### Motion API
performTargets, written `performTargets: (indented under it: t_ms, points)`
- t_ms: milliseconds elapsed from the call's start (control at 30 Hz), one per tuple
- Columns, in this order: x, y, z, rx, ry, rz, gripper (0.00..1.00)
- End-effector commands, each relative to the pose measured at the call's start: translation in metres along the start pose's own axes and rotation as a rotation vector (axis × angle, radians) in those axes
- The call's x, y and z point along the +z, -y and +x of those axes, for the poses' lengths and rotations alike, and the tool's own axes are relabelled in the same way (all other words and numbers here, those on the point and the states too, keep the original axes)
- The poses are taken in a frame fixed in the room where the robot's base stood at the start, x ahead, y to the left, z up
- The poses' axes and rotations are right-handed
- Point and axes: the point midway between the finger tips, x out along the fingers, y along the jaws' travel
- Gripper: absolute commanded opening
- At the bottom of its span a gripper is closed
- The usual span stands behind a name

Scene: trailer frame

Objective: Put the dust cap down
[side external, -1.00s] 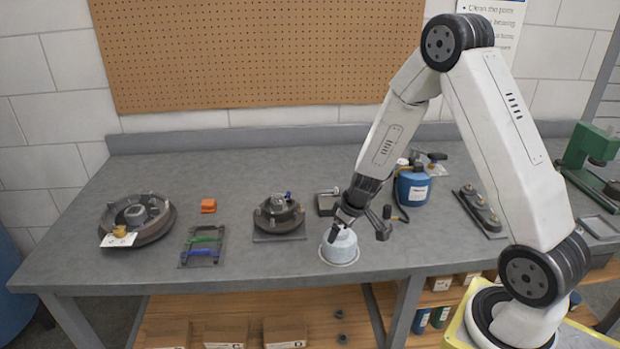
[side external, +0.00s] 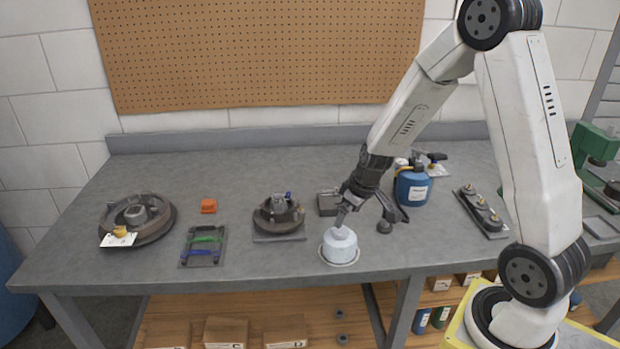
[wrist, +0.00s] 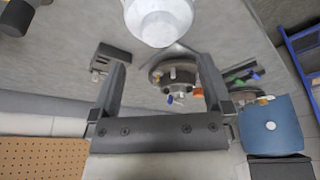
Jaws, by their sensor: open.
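A pale blue-white, stepped round piece, which looks like the dust cap (side external: 340,248), stands upright in a shallow round dish (side external: 326,262) at the bench's front edge. In the wrist view the cap (wrist: 160,20) shows at the top, beyond the fingertips and partly cut off by the frame. My gripper (side external: 368,212) is above and slightly right of the cap, tilted, with its fingers spread. In the wrist view my gripper (wrist: 163,62) has nothing between its fingers. In the side view one finger overlaps the cap's top; I cannot tell whether they touch.
A hub on a plate (side external: 279,216) stands left of the cap, with a grey block (side external: 327,203) behind. A blue canister (side external: 412,188) is behind right. A brake drum (side external: 155,222), orange block (side external: 208,206) and small rack (side external: 203,246) are farther left. Bare bench lies between them.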

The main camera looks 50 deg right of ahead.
Motion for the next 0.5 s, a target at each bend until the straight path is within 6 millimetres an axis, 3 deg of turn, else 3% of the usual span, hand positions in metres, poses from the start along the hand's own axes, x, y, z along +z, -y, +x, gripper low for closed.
performTargets:
  t_ms: [500]
  points:
    - [-0.001,-0.001,-0.052,0.000,-0.003,0.001,1.00]
